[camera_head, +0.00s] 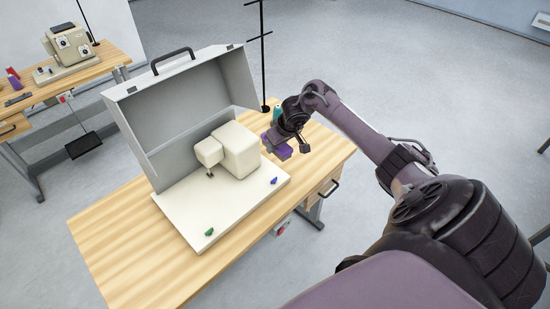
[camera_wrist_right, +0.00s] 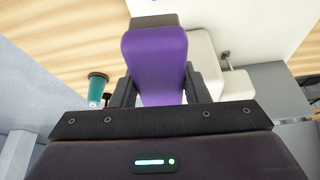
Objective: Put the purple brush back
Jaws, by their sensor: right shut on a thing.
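The purple brush (camera_wrist_right: 156,62) is between the two dark fingers of my right gripper (camera_wrist_right: 159,85) in the right wrist view. The gripper is shut on its purple body, and a dark grey-brown part shows at its far end. In the head view the purple brush (camera_head: 283,153) shows under my right gripper (camera_head: 287,143), beside the right end of the white machine (camera_head: 238,150). I cannot tell whether the brush touches the wooden table (camera_head: 130,252). My left gripper is not in view.
A teal spool or cup (camera_head: 277,114) stands behind my right gripper. The white base plate (camera_head: 190,212) carries a green piece (camera_head: 209,231) and a blue piece (camera_head: 273,181). An open grey case lid (camera_head: 190,95) rises behind. The table's front left is clear.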

